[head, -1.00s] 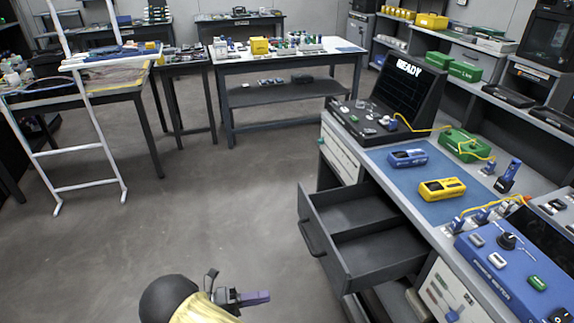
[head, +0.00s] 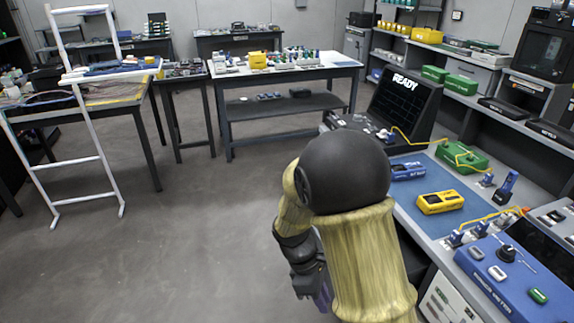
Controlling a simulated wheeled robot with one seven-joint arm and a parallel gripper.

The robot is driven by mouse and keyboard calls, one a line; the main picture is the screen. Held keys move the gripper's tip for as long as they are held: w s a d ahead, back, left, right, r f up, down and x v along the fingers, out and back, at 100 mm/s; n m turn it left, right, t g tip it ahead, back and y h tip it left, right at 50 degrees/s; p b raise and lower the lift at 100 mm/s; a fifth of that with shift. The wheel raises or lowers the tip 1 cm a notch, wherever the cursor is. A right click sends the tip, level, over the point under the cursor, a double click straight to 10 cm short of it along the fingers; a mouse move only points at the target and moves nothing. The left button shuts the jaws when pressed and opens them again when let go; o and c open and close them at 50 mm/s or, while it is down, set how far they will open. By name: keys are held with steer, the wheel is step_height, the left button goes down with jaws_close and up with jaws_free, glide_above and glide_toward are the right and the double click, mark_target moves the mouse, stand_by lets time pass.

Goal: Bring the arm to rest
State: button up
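My arm (head: 350,190) is folded in the middle of the head view, with a dark round joint on top and yellow-brown covered links below. My gripper (head: 322,296) hangs low on the near side of the arm, pointing down. Only a bit of its purple finger shows, partly behind the covered link. I cannot see whether the fingers are apart or hold anything.
The bench on the right carries a blue mat (head: 460,215), a yellow device (head: 440,202), a blue device (head: 408,170), a green box (head: 462,158) and a READY screen (head: 402,100). My arm hides the drawer area.

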steer(key=s+d+r+m+t+y, duration=0.4)
steer(key=d+r+m+t, duration=0.3)
steer(key=m, duration=0.8)
step_height(320, 180, up, 21)
steer(key=g+p, duration=0.1)
steer(key=p, duration=1.9)
steer(key=shift+s, duration=0.2)
steer(key=shift+w, duration=0.15)
